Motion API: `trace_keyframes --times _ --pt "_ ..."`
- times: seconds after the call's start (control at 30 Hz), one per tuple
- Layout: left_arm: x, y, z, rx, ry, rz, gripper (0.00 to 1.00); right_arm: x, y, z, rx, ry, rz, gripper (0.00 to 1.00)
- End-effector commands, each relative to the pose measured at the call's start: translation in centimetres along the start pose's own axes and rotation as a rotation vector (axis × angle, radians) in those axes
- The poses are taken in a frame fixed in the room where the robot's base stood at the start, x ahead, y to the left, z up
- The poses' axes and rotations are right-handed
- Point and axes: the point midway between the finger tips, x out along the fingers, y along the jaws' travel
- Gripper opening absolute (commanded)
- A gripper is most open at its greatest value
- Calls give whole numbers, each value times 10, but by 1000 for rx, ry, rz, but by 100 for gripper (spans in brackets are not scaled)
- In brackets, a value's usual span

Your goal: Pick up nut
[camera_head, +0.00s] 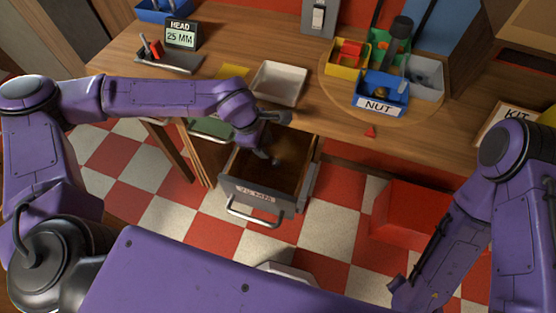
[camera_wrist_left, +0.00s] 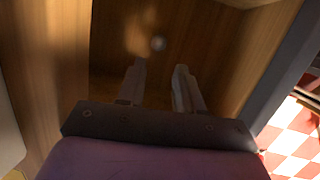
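My left gripper (camera_head: 268,157) reaches down into the open drawer (camera_head: 255,197) under the bench. In the left wrist view its fingers (camera_wrist_left: 158,66) are apart, with nothing visible between them. A small blurred pale round thing (camera_wrist_left: 158,44) shows just beyond the fingertips; I cannot tell if it is a nut. On the bench, a blue bin (camera_head: 376,106) labelled NUT holds a small brassy piece (camera_head: 382,92), apart from my left gripper.
A white tray (camera_head: 278,83) stands on the bench behind the drawer. Yellow (camera_head: 346,70), green and grey bins stand around the NUT bin on a round board. A HEAD 25 MM display (camera_head: 181,36) is at the back left. The drawer walls are close around my left gripper.

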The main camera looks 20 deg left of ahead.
Motion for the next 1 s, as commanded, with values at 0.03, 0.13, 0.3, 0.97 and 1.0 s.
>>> trace_keyframes --times 0.03,0.13,0.3,0.97,1.0 --pt "10 -1 1 3 1 -8 35 -2 0 -1 0 0 0 35" --pt "29 -1 4 7 0 -9 35 -4 0 -2 0 0 0 35" --pt "48 1 4 10 -1 -7 35 -7 1 -3 0 0 0 35" --pt "97 2 -1 6 0 -2 0 -18 2 -7 0 0 0 35" --pt "97 2 -1 6 0 -2 0 -18 2 -7 0 0 0 35"
